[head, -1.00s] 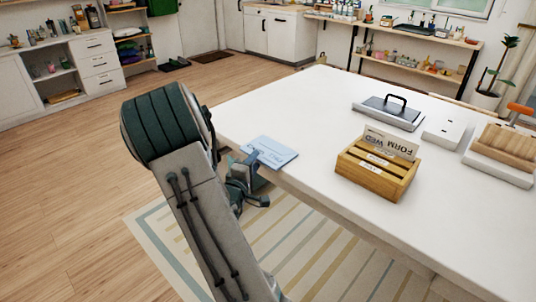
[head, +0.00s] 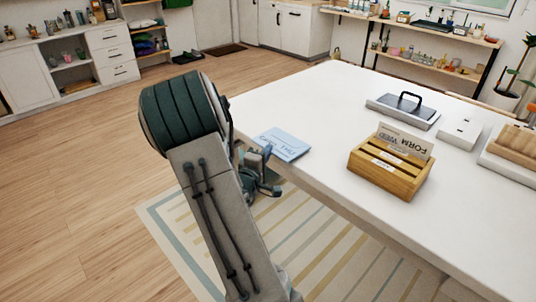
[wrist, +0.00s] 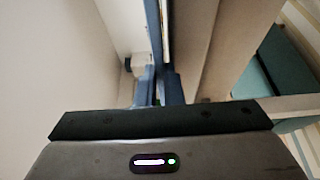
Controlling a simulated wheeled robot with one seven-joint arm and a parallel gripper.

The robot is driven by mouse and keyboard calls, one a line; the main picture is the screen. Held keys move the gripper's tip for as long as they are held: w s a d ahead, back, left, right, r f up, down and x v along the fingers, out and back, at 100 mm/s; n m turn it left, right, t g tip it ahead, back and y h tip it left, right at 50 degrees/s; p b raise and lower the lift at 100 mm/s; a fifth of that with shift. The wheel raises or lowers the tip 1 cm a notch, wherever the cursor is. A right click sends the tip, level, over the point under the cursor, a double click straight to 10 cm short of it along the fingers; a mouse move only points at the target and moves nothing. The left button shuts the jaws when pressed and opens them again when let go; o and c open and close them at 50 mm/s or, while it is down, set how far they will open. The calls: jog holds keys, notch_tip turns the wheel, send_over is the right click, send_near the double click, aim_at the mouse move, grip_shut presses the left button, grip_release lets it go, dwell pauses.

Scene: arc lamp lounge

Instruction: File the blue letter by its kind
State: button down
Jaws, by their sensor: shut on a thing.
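The blue letter (head: 287,146) is a pale blue envelope with dark writing, seen at the near left edge of the white table. My gripper (head: 266,160) is shut on its near edge, just off the table's side. In the head view the letter looks flat; I cannot tell whether it touches the tabletop. In the wrist view my blue fingers (wrist: 158,90) are close together, with a thin edge between them. A wooden sorter (head: 385,190) with slots and white labels stands to the right of the letter. A card reading "FORM WED" (head: 406,141) stands in its back slot.
The white table (head: 320,100) has clear room between letter and sorter. Behind the sorter are a grey tray with a black handle (head: 404,108) and a white box (head: 460,132). A wooden-topped item (head: 515,145) is at the right. A striped rug (head: 300,235) lies below.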

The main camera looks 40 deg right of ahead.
jog(key=s+d+r, duration=0.7)
jog(key=d+r, duration=0.1)
jog(key=r, duration=0.2)
jog(key=shift+s+d+p, duration=0.35)
jog(key=shift+s+p, duration=0.05)
jog(key=shift+r, duration=0.1)
